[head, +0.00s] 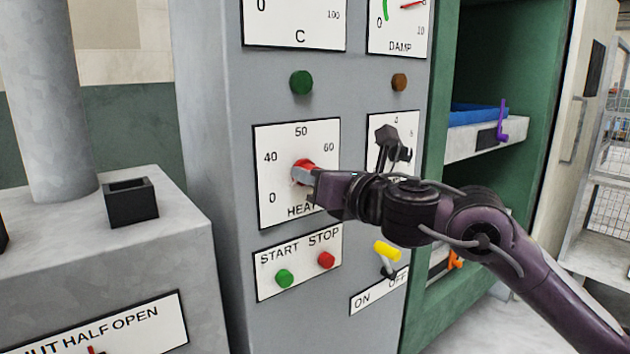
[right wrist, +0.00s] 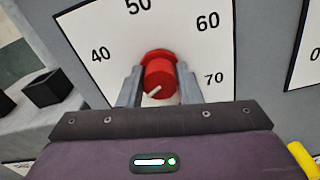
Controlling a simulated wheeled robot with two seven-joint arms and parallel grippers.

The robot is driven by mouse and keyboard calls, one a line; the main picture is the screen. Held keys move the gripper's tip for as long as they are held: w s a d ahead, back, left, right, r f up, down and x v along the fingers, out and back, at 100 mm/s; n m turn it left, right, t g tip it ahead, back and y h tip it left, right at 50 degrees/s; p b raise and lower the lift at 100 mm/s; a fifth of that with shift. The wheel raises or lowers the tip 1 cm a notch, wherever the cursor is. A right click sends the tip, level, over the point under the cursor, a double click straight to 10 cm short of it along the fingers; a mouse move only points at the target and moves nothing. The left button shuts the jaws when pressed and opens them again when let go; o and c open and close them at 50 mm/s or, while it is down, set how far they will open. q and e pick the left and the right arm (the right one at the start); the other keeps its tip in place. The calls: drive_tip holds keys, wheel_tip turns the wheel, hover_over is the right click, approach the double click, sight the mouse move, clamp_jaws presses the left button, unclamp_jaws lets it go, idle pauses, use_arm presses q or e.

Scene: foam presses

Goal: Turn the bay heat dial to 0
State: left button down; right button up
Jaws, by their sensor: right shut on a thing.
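The heat dial is a red knob (head: 305,166) on a white plate (head: 268,140) marked 0, 40, 50, 60 and more, with the word HEAT partly covered. My right gripper (head: 306,175) reaches in from the right and is shut on the knob. In the right wrist view the red knob (right wrist: 160,78) sits between the two grey fingers of the gripper (right wrist: 160,88). A short pale pointer mark on its face points to the lower left, towards the 0 side. My left gripper is not in view.
Below the dial is a plate with a green START button (head: 285,278) and a red STOP button (head: 326,260). A yellow-handled ON/OFF lever (head: 387,251) stands to the right under my arm. A black knob (head: 388,142) is on the neighbouring plate. A small black box (head: 132,204) stands at left.

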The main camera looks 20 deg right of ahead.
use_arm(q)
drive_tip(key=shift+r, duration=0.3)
use_arm(e)
drive_tip(key=shift+f, duration=0.2)
drive_tip(key=o, duration=1)
drive_tip(key=shift+c, duration=0.2)
drive_tip(key=shift+r, duration=0.1)
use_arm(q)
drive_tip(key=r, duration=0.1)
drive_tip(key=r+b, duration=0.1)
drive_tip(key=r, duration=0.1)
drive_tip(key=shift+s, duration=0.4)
use_arm(e)
drive_tip(key=v, duration=0.7)
drive_tip(key=shift+s, duration=0.35)
drive_tip(key=shift+d, duration=0.1)
